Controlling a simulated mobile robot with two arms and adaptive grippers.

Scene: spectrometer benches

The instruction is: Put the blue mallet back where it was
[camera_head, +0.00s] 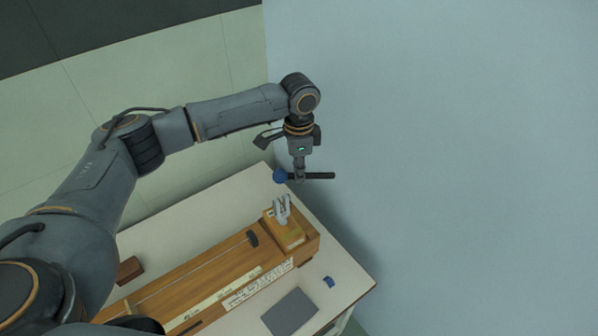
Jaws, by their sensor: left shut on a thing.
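The mallet has a blue head (280,176) and a dark handle (320,176). It lies level in the air above the far right end of the bench. My left gripper (299,176) points down and is shut on the mallet near its head. My right gripper does not show.
A long wooden instrument (190,283) with a scale strip lies along the white table (348,284). A grey metal fitting (281,211) stands on its right end, below the mallet. A grey flat pad (290,311), a small blue object (328,282) and a brown block (130,270) also lie on the table. A pale wall stands behind.

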